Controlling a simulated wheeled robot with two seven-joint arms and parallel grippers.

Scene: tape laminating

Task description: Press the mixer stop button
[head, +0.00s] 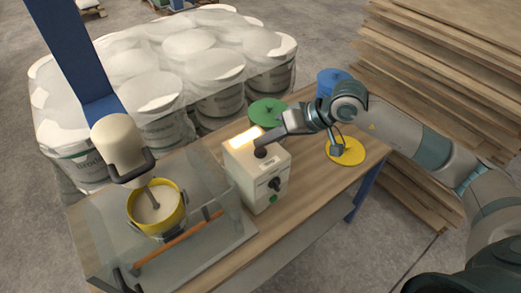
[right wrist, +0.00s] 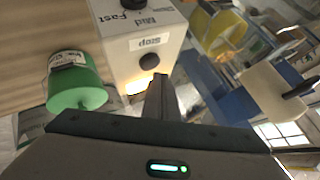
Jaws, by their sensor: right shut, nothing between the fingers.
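The white mixer control box (head: 252,181) stands on the wooden table. Its top carries a lit yellowish-white lamp and a black round stop button (head: 260,153); its front has a black knob and a green button. My right gripper (head: 261,143) is shut and empty, its fingertips just above the stop button. In the right wrist view the fingertips (right wrist: 160,80) point at the box beside the black stop button (right wrist: 149,61), which sits by the "Stop" label. I cannot tell if they touch. The mixer (head: 118,145) hangs over a yellow bucket (head: 158,221). My left gripper is out of view.
A clear guard with an orange bar (head: 180,242) encloses the bucket, left of the box. Green (head: 268,111), blue (head: 331,80) and yellow (head: 345,151) lidded containers stand behind and right. Wrapped buckets fill the back; stacked boards (head: 455,60) stand right.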

